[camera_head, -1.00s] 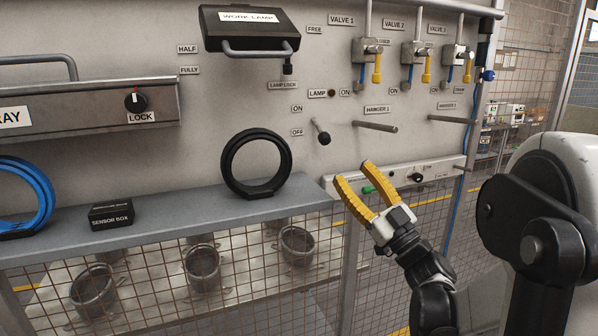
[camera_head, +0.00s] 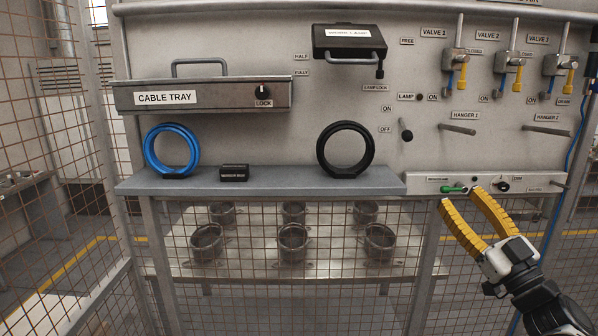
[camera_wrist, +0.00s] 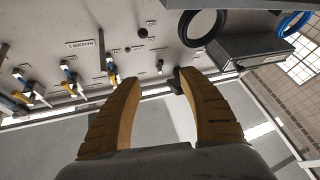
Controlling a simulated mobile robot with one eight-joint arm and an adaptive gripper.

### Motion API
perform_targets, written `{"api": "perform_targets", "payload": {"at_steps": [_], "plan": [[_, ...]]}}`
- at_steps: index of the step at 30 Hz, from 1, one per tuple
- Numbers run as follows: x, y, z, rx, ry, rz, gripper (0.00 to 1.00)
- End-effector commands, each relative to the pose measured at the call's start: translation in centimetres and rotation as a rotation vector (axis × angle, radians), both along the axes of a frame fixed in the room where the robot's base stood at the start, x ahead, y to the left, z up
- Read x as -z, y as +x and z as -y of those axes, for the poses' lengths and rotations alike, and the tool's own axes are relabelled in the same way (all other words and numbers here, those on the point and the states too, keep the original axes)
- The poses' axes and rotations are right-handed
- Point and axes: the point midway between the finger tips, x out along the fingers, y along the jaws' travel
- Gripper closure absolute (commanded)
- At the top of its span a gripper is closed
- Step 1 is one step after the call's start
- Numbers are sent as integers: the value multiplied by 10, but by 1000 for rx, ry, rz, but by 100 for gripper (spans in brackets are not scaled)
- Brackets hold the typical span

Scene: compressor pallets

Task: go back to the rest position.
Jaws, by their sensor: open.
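My gripper (camera_head: 460,212) has yellow ribbed fingers spread apart with nothing between them. In the head view it is at the lower right, in front of the lower switch strip (camera_head: 485,185) and right of the grey shelf (camera_head: 270,183). In the wrist view my gripper (camera_wrist: 155,100) shows both fingers open and apart, pointing toward the panel. I cannot tell from the head view how far the fingertips are from the strip.
On the shelf stand a blue ring (camera_head: 148,158), a small black sensor box (camera_head: 234,173) and a black ring (camera_head: 322,160). Above are the cable tray (camera_head: 220,97), work lamp (camera_head: 350,42), several valves and two hanger pegs (camera_head: 457,129). Wire mesh (camera_head: 50,120) closes the left side.

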Motion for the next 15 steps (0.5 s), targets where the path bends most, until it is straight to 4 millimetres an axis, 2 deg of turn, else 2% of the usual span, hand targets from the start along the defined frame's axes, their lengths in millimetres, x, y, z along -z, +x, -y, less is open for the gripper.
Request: {"api": "perform_targets", "payload": {"at_steps": [1,8,11,14,15], "plan": [[10,2,-15,-36,-1,-42,51],[57,0,-85,-193,5,-292,51],[88,-9,-120,-256,7,-447,51],[133,-28,-157,-303,10,-653,51],[155,-40,-172,-310,10,-751,51]]}}
